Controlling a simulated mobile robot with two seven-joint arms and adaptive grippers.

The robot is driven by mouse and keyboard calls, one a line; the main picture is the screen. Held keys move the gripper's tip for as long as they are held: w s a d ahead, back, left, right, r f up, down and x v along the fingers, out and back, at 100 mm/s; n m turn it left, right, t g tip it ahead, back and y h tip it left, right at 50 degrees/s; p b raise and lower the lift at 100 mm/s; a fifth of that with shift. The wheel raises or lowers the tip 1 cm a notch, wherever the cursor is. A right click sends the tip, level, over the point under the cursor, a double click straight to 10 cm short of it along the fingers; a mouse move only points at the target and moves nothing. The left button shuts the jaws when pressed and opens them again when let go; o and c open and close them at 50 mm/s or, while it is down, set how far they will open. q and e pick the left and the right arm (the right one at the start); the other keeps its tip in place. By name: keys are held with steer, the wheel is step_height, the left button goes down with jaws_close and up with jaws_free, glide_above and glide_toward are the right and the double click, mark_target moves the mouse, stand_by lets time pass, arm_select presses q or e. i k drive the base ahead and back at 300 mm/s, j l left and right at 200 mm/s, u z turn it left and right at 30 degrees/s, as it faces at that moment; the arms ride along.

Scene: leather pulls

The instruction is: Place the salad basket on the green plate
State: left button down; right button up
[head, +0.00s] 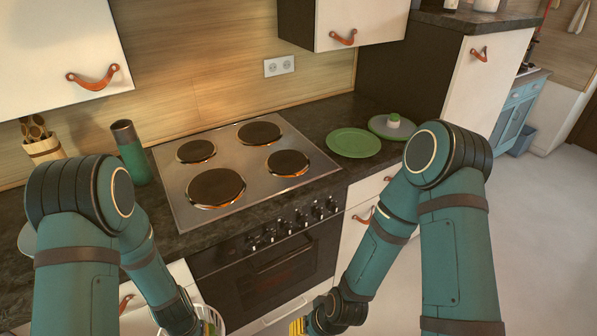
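The green plate (353,143) lies flat and bare on the dark counter, right of the stove. A pale basket with yellow and green contents, likely the salad basket (221,325), shows only in part at the bottom edge, beside my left wrist. My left gripper's fingers are not visible, so I cannot tell whether they touch the basket. My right gripper (298,326) shows only as a yellow-striped part at the bottom edge, low in front of the oven. Its opening is cut off by the frame.
A round grey-green lid-like piece with a pale knob (393,122) sits close behind the plate to the right. The stove (245,165) has bare burners. A green bottle (131,155) and utensil holder (42,148) stand left. Upper cabinets (365,22) overhang the counter.

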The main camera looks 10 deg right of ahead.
mark_target(353, 142)
steer(key=i+l+z, duration=0.1)
steer(key=l, duration=0.3)
steer(key=i+l+z, duration=0.15)
steer(key=l, duration=0.25)
steer(key=i+l+z, duration=0.1)
steer(key=l, duration=0.3)
steer(key=i+l+z, duration=0.1)
steer(key=i+l, duration=0.2)
steer(key=l, duration=0.1)
